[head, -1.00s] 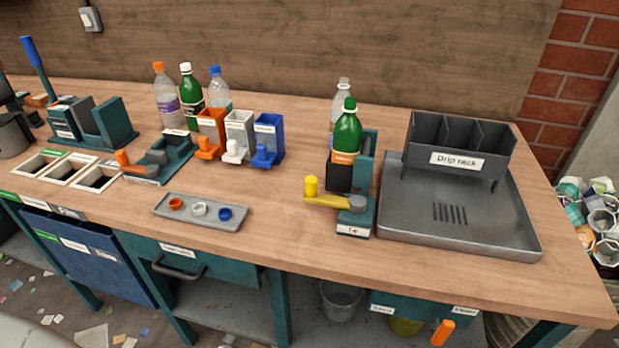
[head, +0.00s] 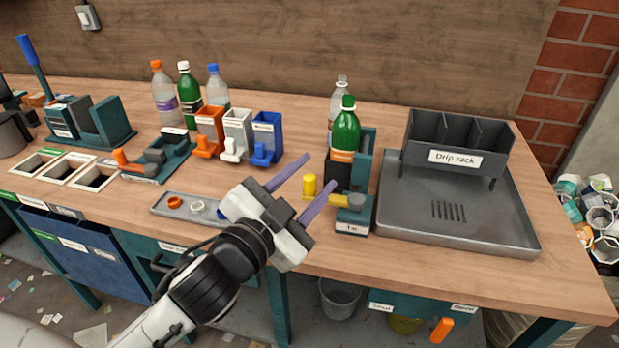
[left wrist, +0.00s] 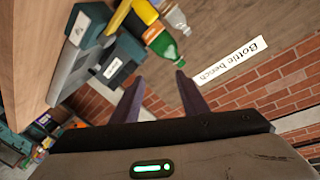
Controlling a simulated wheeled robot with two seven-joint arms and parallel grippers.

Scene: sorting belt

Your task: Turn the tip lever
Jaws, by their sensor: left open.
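A yellow lever with an upright yellow knob (head: 309,185) reaches left from a grey pivot on a teal stand (head: 354,222). I take it for the tip lever; part of it is hidden behind a finger. A green bottle (head: 346,130) stands upright in the dark holder of that stand. My left gripper (head: 322,169) is open and empty; its fingers show on either side of the knob in the head view. I cannot tell whether they touch it. The left wrist view shows the open fingers (left wrist: 159,82) and the green bottle (left wrist: 162,44). My right gripper is not in view.
The grey tray of the drip rack (head: 460,240) stands right of the stand. A clear bottle (head: 341,88) is behind it. A small cap tray (head: 165,209) is partly hidden by my arm. An orange handle (head: 442,331) hangs under the table's front edge.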

